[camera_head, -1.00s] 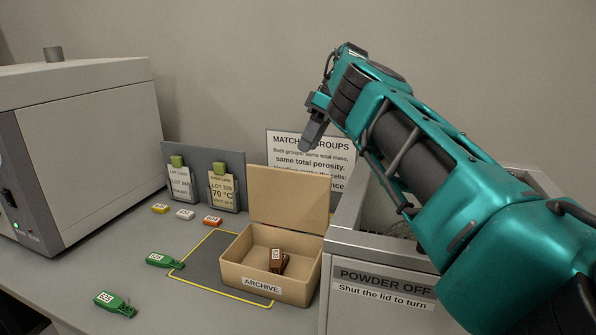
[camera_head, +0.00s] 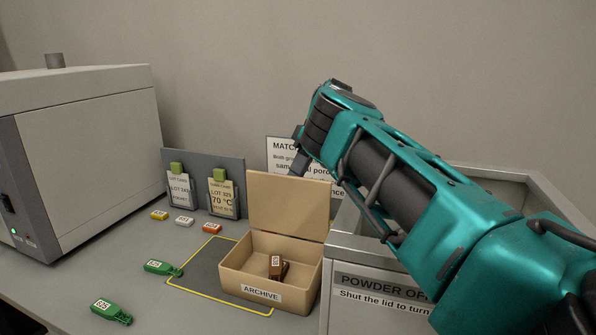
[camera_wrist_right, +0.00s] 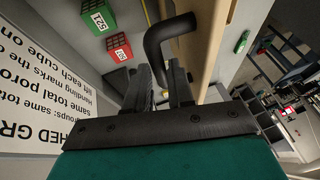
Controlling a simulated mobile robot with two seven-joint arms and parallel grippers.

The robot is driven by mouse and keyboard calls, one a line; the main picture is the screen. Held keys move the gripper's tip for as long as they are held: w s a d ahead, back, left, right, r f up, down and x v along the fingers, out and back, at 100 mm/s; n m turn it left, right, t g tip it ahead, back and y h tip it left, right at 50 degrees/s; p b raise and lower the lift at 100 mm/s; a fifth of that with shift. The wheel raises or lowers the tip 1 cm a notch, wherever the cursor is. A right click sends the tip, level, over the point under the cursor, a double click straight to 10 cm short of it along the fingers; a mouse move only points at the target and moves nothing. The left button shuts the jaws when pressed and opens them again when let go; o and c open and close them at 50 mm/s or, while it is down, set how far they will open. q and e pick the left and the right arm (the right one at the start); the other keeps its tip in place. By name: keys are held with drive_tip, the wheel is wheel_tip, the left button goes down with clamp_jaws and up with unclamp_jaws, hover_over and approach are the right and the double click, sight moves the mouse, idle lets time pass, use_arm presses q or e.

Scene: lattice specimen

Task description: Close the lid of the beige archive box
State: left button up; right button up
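The beige archive box (camera_head: 307,291) stands on the bench with its lid (camera_head: 288,205) raised about upright at its back edge. A brown tagged piece (camera_head: 278,267) lies inside. My right gripper (camera_head: 298,168) is behind the top of the lid, partly hidden by my own wrist; I cannot tell whether it touches the lid. My left gripper is not in view.
A grey bin (camera_head: 350,255) labelled "Powder off" stands close right of the box. A sign (camera_head: 283,147) and a board with cards (camera_head: 205,165) stand behind. Green tagged pieces (camera_head: 160,267) lie left of a yellow-outlined mat (camera_head: 200,275). A grey machine (camera_head: 85,150) fills the left.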

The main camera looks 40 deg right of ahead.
clamp_jaws()
idle(0.4)
